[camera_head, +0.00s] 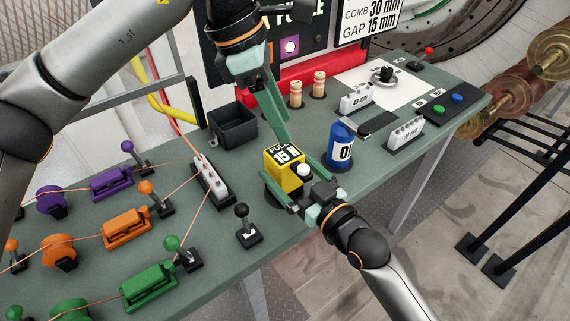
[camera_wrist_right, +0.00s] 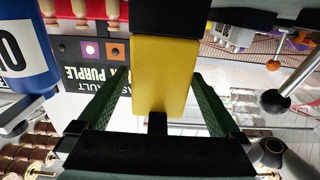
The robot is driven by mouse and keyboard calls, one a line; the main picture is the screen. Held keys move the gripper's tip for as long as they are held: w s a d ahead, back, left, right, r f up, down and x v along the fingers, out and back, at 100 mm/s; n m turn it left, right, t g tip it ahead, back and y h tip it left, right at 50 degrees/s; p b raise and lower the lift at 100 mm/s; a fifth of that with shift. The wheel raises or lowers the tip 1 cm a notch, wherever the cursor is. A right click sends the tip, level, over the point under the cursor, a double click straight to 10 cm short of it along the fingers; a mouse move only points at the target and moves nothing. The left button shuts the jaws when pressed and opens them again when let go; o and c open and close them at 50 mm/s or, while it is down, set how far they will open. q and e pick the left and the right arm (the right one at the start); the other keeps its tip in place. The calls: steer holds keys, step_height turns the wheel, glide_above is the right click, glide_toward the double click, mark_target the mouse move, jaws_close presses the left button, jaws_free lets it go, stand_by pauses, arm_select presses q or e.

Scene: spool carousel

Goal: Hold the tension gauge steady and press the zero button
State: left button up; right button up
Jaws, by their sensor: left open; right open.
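The yellow tension gauge (camera_head: 286,178), with a black top label reading "PULL 15 N", stands upright near the table's front edge. A white round button (camera_head: 303,170) is on its near right side. My right gripper (camera_head: 287,172) is open, its green fingers on either side of the gauge. In the right wrist view, the yellow body (camera_wrist_right: 165,75) lies between the fingers; whether they touch it is unclear. My left gripper (camera_head: 284,141) points down from above, its fingertips just behind the gauge's top; it is open, and nothing shows in it.
A blue bottle (camera_head: 339,146) stands close right of the gauge. A black bin (camera_head: 233,125) is behind left. A white comb block (camera_head: 211,179) with orange threads and a black-knobbed lever (camera_head: 246,228) are to the left. Two wooden pegs (camera_head: 319,84) stand behind.

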steer(key=shift+w+a, duration=0.35)
steer(key=shift+w, duration=0.15)
steer(key=c, duration=1.6)
arm_select(q)
jaws_close()
stand_by(0.8)
